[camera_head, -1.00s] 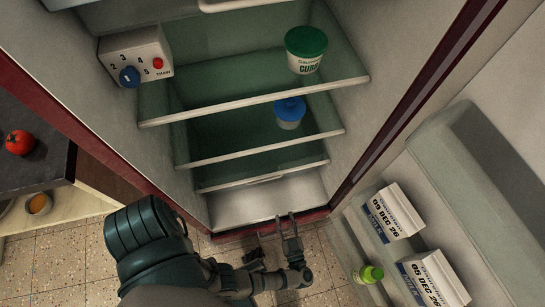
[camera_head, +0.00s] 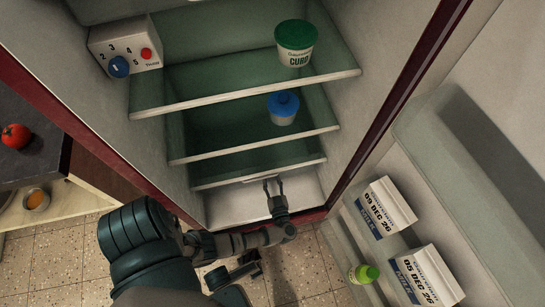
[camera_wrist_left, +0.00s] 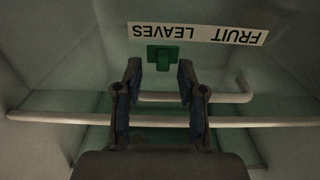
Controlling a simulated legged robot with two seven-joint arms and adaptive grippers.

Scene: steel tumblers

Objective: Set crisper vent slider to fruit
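The green vent slider (camera_wrist_left: 163,58) sits just below an upside-down white label (camera_wrist_left: 198,34) in the left wrist view. It is under the LEAVES half, on the picture's left; FRUIT is on the right. My left gripper (camera_wrist_left: 159,72) is open, its fingertips spread to either side of the slider, with no clear contact seen. In the head view my left gripper (camera_head: 273,183) reaches to the pale crisper front (camera_head: 230,207) at the fridge's bottom. The slider cannot be made out there. A dark part of mine (camera_head: 245,266) lies low; whether it is my right gripper is unclear.
Glass shelves (camera_head: 250,155) hang above the crisper, bearing a green-lidded curd tub (camera_head: 296,45) and a blue-lidded tub (camera_head: 283,108). A control box (camera_head: 125,45) is at upper left. The open door at right holds milk cartons (camera_head: 386,208) and a green-capped bottle (camera_head: 364,273).

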